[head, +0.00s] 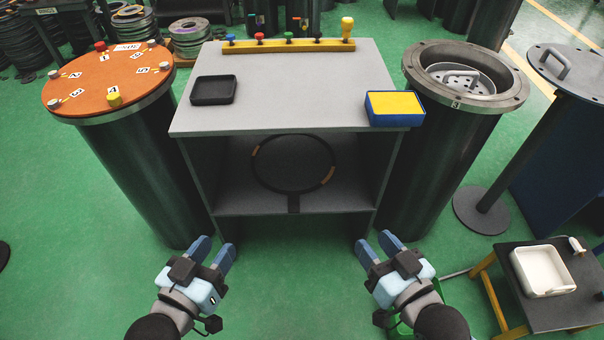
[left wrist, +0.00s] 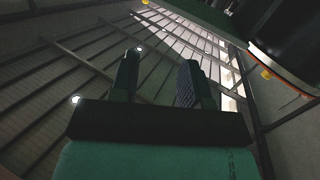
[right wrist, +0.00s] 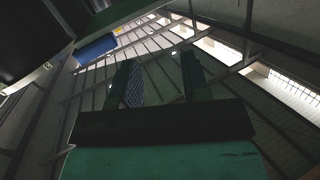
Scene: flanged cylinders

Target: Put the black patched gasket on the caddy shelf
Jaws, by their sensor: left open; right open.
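My left gripper (head: 213,246) is open and empty, in front of the caddy's lower left. My right gripper (head: 375,245) is open and empty, in front of its lower right. Both are apart from the gasket.
The caddy top (head: 290,100) carries a black tray (head: 213,90), a blue box with yellow (head: 395,106) and a yellow rack of colored knobs (head: 290,46). An orange-lidded cylinder (head: 120,170) stands left, an open flanged cylinder (head: 440,150) right. A side table with a white tray (head: 542,271) is lower right.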

